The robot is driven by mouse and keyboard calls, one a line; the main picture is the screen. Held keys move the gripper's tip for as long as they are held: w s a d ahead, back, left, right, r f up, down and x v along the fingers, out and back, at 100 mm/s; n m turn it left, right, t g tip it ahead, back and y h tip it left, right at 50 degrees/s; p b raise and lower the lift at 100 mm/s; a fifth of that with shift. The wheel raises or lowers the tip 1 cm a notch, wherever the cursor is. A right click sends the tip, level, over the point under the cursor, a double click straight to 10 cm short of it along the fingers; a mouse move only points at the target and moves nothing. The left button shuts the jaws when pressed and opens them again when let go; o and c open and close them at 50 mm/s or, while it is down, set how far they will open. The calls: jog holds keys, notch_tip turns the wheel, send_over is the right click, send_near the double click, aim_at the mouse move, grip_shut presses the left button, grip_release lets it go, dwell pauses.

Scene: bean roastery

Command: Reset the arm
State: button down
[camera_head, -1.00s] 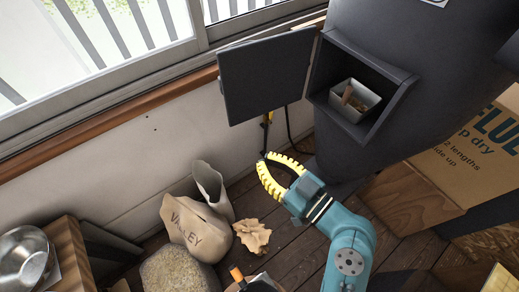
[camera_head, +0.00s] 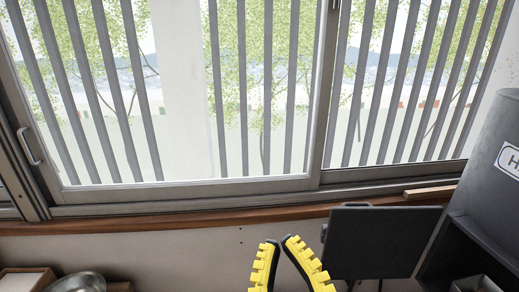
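My gripper (camera_head: 281,241) shows at the bottom middle of the head view, pointing up in front of the wall below the window. Its two yellow ribbed fingers with dark inner faces lean together and nearly meet at the tips. It looks shut, and nothing shows between the fingers. The rest of my arm is below the picture's edge.
A dark flat panel (camera_head: 380,242) stands just right of my gripper. A large dark machine (camera_head: 490,190) with a grey bin (camera_head: 476,285) fills the right edge. A metal bowl (camera_head: 80,283) is at the lower left. The barred window (camera_head: 240,100) spans the back.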

jog(key=s+d+r+m+h, duration=0.2)
jog(key=s+d+m+h, duration=0.1)
jog(key=d+m+h, duration=0.1)
notch_tip(320, 180, up, 24)
jog(key=p, duration=2.4)
jog(key=shift+w+f+m+t, duration=0.15)
jog(key=shift+w+m+t, duration=0.15)
jog(key=shift+m+t, duration=0.1)
